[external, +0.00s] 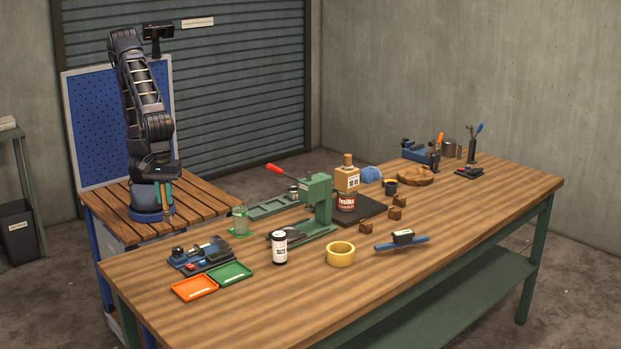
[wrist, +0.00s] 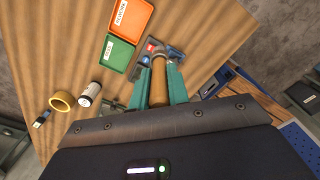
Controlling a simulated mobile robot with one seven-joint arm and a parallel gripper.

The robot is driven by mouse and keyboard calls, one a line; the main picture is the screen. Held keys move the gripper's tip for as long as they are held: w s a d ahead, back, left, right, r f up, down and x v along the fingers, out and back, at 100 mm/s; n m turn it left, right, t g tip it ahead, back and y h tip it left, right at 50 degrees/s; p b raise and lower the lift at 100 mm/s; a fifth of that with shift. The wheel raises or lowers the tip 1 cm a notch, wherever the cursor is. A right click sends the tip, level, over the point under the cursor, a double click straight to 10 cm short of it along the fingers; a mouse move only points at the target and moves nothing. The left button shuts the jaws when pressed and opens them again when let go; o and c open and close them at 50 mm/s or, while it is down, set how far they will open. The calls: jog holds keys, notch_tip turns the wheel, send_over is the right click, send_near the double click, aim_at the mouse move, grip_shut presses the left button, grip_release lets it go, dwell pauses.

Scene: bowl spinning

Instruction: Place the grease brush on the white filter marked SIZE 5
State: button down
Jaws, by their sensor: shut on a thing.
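My gripper (external: 166,192), with teal fingers, is above the slatted wooden stand at the left, pointing down. In the wrist view my gripper (wrist: 159,82) is shut on a tan wooden handle, which looks like that of the grease brush (wrist: 159,88). A curved metal part shows at the handle's far end. The brush's lower end (external: 168,213) shows below the fingers in the external view. A white cylinder with a dark top (external: 279,248) stands on the workbench and also shows in the wrist view (wrist: 89,95). Its label is too small to read, so I cannot tell whether it is the SIZE 5 filter.
On the workbench (external: 450,235) are an orange tray (external: 194,288), a green tray (external: 230,274), a blue vise-like tool (external: 200,254), a yellow tape roll (external: 340,254), a glass jar (external: 240,220) and a green press (external: 318,205). The right front of the bench is clear.

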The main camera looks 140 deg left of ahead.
jog(key=w+a+r, duration=0.3)
jog(key=w+a, duration=0.1)
jog(key=a, duration=0.7)
jog(key=w+a+r, duration=0.4)
jog(key=a, duration=0.7)
jog(key=w+a+r, duration=0.3)
jog(key=w+a, duration=0.2)
jog(key=a, duration=0.5)
jog(key=f, duration=1.9)
jog(key=shift+s+a+f, duration=0.15)
jog(key=shift+a+f, duration=0.05)
jog(key=shift+f, duration=0.15)
jog(key=shift+f, duration=0.2)
jog(key=c, duration=1.3)
grip_release()
jog(key=shift+c, duration=0.2)
jog(key=shift+r, duration=0.1)
